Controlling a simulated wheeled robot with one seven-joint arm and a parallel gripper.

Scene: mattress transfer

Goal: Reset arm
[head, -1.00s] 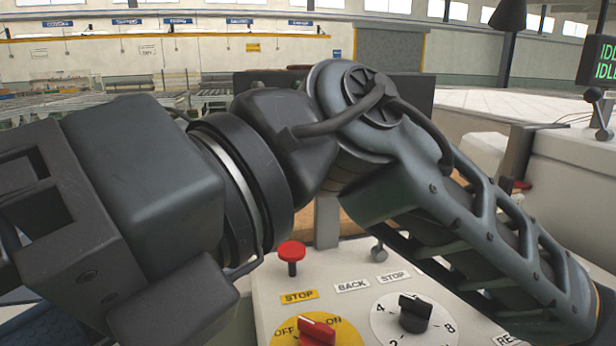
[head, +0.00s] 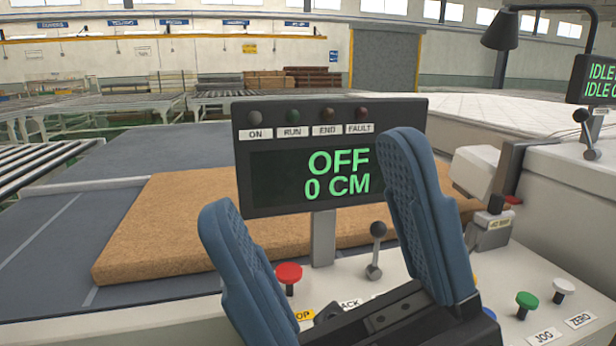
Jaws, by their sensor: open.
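My gripper (head: 318,195) stands upright in the middle of the head view, its two blue padded fingers spread wide apart with nothing between them. It is in front of a control panel (head: 505,265) and hides part of it, including the dials. The left finger stands beside the red mushroom button (head: 289,274). The right finger overlaps the right edge of the black display (head: 260,185), which reads OFF and 0 CM.
A grey lever (head: 377,240) rises between the fingers. A green button (head: 526,301) and a white button (head: 563,287) sit at right. A brown mattress slab (head: 150,230) lies on the grey surface behind. A second display (head: 600,80) and a lamp (head: 500,30) stand at right.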

